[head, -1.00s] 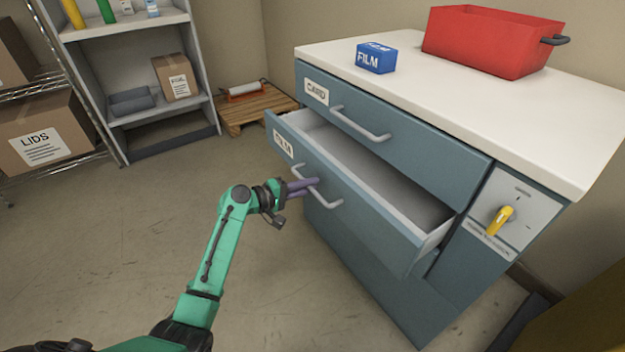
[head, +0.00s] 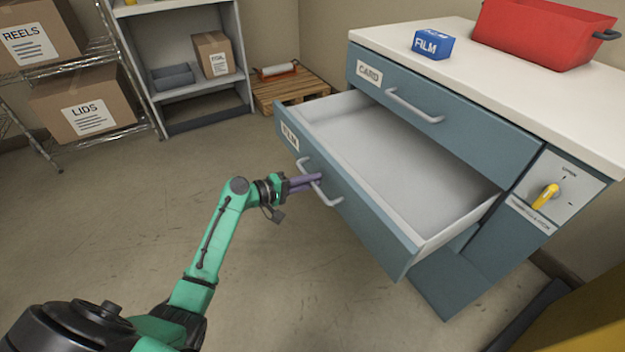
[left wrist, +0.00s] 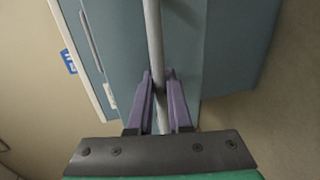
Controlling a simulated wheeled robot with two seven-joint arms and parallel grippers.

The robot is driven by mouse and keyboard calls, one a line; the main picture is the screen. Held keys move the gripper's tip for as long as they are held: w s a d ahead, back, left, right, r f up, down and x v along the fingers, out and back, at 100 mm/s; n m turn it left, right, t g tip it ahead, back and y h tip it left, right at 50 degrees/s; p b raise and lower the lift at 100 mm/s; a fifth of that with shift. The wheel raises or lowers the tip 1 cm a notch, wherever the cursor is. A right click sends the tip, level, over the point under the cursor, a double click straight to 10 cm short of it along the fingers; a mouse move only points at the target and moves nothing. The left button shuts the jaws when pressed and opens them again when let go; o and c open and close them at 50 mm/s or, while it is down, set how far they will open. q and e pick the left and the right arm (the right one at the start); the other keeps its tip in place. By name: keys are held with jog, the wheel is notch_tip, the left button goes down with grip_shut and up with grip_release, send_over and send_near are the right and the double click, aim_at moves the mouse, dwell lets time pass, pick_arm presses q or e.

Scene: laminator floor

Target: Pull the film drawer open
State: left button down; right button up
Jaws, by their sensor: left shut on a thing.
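The film drawer (head: 350,205) is the lower drawer of the blue-grey cabinet, with a label at its left end. It stands well out from the cabinet, and its pale inside looks empty. My left gripper (head: 312,181) is shut on the bar handle (head: 327,197) of this drawer. In the left wrist view the handle (left wrist: 153,40) runs between the two purple fingers (left wrist: 160,95). The card drawer (head: 440,125) above is shut. My right gripper is not in view.
A blue film box (head: 432,45) and a red bin (head: 545,35) stand on the white cabinet top. A yellow switch (head: 545,197) is on the cabinet's right side. Shelves with boxes (head: 85,110) and a pallet (head: 290,88) stand behind. The floor left of the drawer is clear.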

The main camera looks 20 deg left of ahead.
pick_arm(q)
jog(key=c, duration=0.8)
grip_release()
jog(key=shift+c, duration=0.2)
jog(key=p+v, duration=0.1)
jog(key=v, duration=1.3)
jog(key=shift+s+a, duration=0.15)
jog(key=shift+s, duration=0.1)
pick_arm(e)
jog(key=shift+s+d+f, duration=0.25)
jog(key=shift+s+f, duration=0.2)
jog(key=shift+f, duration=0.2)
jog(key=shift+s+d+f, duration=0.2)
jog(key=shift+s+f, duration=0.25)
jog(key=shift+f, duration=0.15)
